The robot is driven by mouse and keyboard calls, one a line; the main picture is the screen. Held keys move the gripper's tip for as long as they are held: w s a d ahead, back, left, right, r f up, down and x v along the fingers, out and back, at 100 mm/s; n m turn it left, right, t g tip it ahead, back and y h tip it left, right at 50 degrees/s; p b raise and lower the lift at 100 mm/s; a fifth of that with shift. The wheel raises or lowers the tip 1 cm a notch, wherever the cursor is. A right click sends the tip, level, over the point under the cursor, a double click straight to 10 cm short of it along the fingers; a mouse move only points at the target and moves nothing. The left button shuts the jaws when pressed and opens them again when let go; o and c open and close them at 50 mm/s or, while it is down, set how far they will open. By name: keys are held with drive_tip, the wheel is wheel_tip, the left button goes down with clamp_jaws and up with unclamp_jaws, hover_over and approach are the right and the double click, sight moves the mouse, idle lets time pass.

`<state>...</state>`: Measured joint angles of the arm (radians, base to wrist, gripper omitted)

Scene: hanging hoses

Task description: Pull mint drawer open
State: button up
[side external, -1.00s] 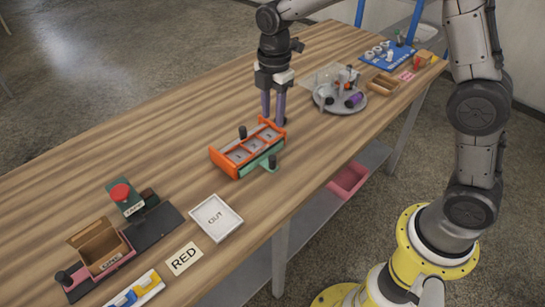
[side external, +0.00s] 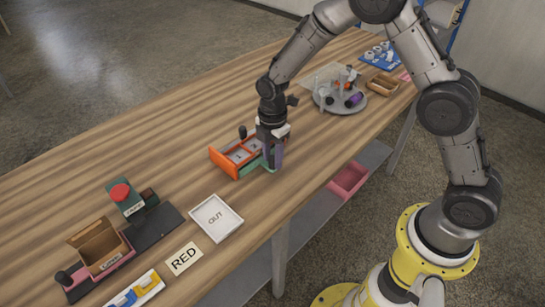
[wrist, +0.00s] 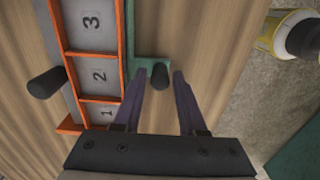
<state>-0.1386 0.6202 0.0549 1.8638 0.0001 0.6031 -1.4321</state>
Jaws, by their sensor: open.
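The mint drawer (side external: 253,164) is a green strip along the near side of the orange frame. In the wrist view its mint bracket (wrist: 147,62) sticks out to the right and carries a dark round knob (wrist: 160,76). My gripper (side external: 273,168) is low at the near right side of the orange frame. In the wrist view the purple fingers of my gripper (wrist: 161,88) are apart, one on each side of the knob. Contact with the knob cannot be told. The knob is hidden by my gripper in the side view.
The orange frame (side external: 224,164) has compartments numbered 1, 2 and 3, and a second dark knob (wrist: 47,82) on its far side. The white OUT tray (side external: 216,218) lies to the left. A round grey tray (side external: 325,104) stands behind. Table near the frame is clear.

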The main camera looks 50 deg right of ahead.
drive_tip(key=shift+f, duration=0.35)
clamp_jaws()
drive_tip(key=shift+r, duration=0.1)
idle(1.1)
